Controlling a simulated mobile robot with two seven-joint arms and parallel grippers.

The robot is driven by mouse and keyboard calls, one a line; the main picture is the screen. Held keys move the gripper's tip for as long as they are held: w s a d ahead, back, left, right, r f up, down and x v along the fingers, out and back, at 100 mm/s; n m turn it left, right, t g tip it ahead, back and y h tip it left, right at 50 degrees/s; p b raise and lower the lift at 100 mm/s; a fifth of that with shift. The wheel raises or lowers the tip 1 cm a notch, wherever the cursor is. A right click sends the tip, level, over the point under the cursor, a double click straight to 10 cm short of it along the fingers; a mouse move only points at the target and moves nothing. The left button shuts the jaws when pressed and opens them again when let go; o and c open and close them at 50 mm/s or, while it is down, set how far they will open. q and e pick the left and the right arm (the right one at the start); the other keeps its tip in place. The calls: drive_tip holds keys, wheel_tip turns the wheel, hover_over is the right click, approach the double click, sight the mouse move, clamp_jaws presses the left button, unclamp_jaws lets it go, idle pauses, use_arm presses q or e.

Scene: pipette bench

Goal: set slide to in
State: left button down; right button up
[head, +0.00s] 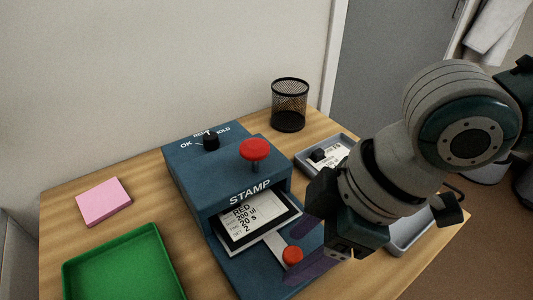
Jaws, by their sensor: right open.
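The blue stamp machine (192,172) stands on the wooden bench with "STAMP" on its front. Its slide (276,243) is a light plate in the opening under the stamp, sticking out toward the front. A printed card in a black frame (258,215) lies in this opening. A red knob (292,256) stands at the slide's front end. My right gripper (297,254) comes in from the right and is open, with one purple finger on each side of the red knob. I cannot tell whether the fingers touch it. My left gripper is out of view.
A red plunger (254,150) and a black dial (211,141) top the machine. A green tray (124,262) and pink notepad (103,201) lie left. A black mesh cup (289,104) and grey tray (311,170) with a card stand right. Another grey tray is partly hidden by my right arm.

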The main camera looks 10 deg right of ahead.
clamp_jaws()
idle(0.5)
idle(0.9)
